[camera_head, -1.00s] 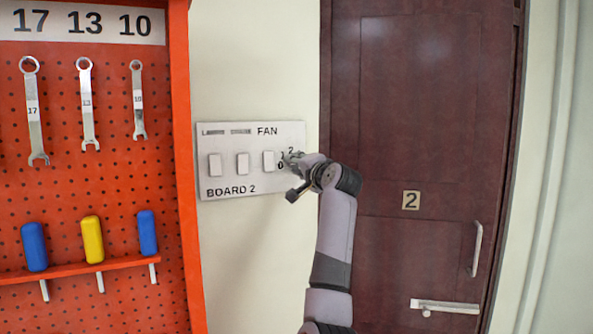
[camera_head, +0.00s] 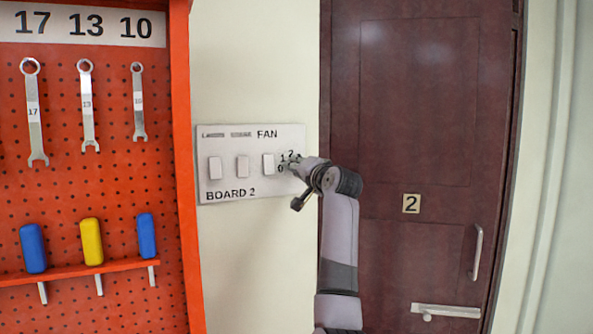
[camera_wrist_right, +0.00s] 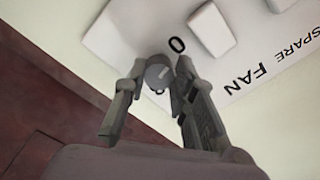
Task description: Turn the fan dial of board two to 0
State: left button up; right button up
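Board two (camera_head: 230,186) is a pale wall panel marked "BOARD 2" and "FAN". The fan dial (camera_wrist_right: 158,72) is a small round grey knob at its right end, with 0, 1 and 2 printed around it. In the head view my right gripper (camera_head: 292,163) is at the dial and mostly hides it. In the right wrist view my right gripper (camera_wrist_right: 160,72) has one finger on each side of the dial, closed in to about its width. The dial's pointer setting cannot be read clearly. My left gripper is not in view.
Several white rocker switches (camera_head: 242,166) sit left of the dial. An orange pegboard (camera_head: 110,185) with wrenches and coloured handles stands at left. A dark red door (camera_head: 420,120) marked 2 is at right, with a handle (camera_head: 476,252) and a lever bar (camera_head: 445,310).

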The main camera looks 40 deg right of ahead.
jog(key=o, duration=0.5)
jog(key=shift+f, duration=0.1)
jog(key=shift+c, duration=0.2)
jog(key=v, duration=1.2)
